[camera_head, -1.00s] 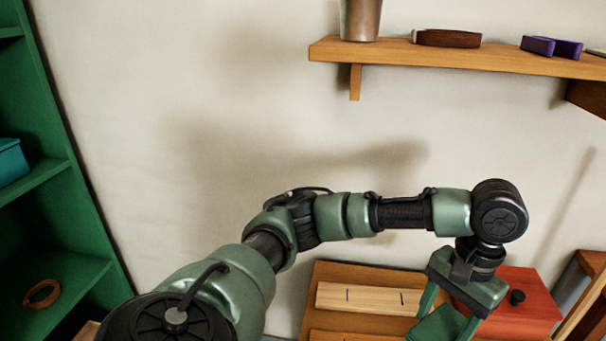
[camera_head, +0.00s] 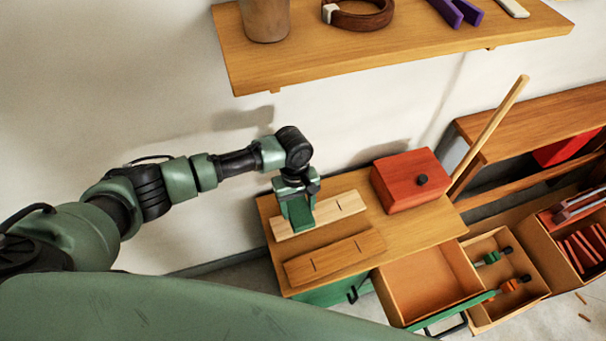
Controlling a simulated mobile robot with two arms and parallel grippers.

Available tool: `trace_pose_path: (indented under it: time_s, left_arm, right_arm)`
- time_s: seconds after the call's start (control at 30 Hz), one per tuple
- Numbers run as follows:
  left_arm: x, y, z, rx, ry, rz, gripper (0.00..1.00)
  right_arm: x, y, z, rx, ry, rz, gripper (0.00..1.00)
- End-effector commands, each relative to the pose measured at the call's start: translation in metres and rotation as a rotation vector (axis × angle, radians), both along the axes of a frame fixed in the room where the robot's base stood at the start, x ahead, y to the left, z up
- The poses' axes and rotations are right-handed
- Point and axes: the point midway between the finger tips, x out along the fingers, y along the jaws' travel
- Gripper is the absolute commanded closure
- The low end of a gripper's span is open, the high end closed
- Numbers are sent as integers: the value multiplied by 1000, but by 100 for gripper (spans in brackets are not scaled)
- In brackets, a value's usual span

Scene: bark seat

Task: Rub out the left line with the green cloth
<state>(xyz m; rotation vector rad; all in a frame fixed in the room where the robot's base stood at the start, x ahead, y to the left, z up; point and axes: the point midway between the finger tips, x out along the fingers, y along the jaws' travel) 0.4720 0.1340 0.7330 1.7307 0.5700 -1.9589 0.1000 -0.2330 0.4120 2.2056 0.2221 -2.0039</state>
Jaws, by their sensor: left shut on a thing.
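My left gripper (camera_head: 297,200) comes in from the left and is shut on the green cloth (camera_head: 301,215). The cloth hangs below the fingers at the pale board (camera_head: 322,213) on the wooden bench top; I cannot tell whether it touches the board. One short dark line (camera_head: 338,206) shows on the pale board to the right of the cloth. The left line does not show; the cloth and gripper cover that part of the board. My right gripper is not in view.
A browner board (camera_head: 335,257) with two short marks lies in front. An open drawer (camera_head: 427,280) sticks out in front. A wooden shelf (camera_head: 400,45) hangs above.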

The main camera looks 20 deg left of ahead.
Motion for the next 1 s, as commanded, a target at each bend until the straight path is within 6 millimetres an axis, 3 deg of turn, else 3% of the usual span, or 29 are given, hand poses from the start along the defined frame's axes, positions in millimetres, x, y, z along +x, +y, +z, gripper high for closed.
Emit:
trace_pose_path:
  time_s: [0.07,0.27,0.8,1.0]
  left_arm:
    - [-6,-1,0,1,3,19,74]
    - [-8,-1,-12,0,-1,30,74]
    - [-7,0,-59,0,-1,29,74]
    - [-7,-1,-66,-1,-2,28,74]
  right_arm:
    - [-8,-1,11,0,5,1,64]
    - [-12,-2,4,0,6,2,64]
    - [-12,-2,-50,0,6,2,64]
    - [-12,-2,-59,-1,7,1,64]
